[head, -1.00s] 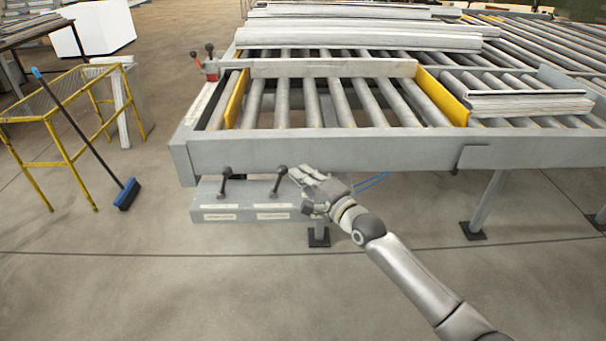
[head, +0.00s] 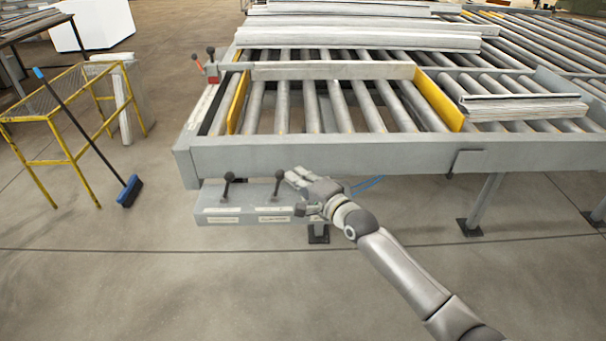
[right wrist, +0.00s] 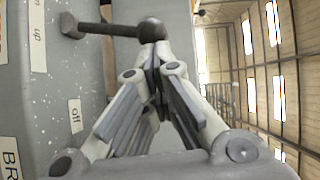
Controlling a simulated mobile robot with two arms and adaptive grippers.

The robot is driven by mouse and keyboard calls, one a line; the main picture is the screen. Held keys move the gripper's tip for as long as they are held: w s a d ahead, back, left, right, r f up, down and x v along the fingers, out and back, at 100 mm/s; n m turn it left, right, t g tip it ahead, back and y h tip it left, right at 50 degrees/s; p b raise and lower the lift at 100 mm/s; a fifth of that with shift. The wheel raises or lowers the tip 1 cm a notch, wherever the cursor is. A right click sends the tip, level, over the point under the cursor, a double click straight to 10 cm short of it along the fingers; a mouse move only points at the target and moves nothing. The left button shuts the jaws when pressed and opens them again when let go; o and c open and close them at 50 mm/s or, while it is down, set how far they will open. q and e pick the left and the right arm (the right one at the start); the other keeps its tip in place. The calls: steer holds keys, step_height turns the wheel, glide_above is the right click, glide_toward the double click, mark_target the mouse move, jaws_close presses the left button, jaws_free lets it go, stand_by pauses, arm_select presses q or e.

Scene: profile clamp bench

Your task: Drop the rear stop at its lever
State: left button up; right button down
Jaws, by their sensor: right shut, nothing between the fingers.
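A grey control box (head: 240,207) sits under the bench's front edge with two black ball-knobbed levers, a left lever (head: 227,186) and a right lever (head: 277,185). Its front labels are too small to read in the head view. My right gripper (head: 291,178) is shut and empty, its fingertips close beside the right lever's knob. In the right wrist view, the knob (right wrist: 152,30) is just beyond the closed fingertips (right wrist: 158,62); I cannot tell whether they touch. Labels "up" and "off" show beside it. A grey bar (head: 333,71) crosses the rollers behind. My left gripper is out of view.
The roller bench (head: 330,155) has yellow rails (head: 438,98) and stacked profiles (head: 525,107). A small red device (head: 211,72) stands at its left corner. A yellow rack (head: 50,133) and broom (head: 129,190) stand left. Floor in front is clear.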

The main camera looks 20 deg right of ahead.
steer(key=shift+w+a+r+n+g+h+p, duration=0.15)
steer(key=shift+w+a+r+n+g+p, duration=0.2)
steer(key=shift+a+p, duration=0.85)
steer(key=shift+w+a+r+n+g+h+p, duration=0.2)
steer(key=shift+a+r+n+p, duration=0.25)
steer(key=shift+p, duration=1.3)
steer(key=shift+w+a+r+n+g+h+p, duration=0.15)
steer(key=shift+w+a+r+n+g+p, duration=0.2)
steer(key=shift+a+p, duration=0.9)
steer(key=shift+s+d+f, duration=0.1)
steer(key=shift+d, duration=0.1)
steer(key=shift+p, duration=0.3)
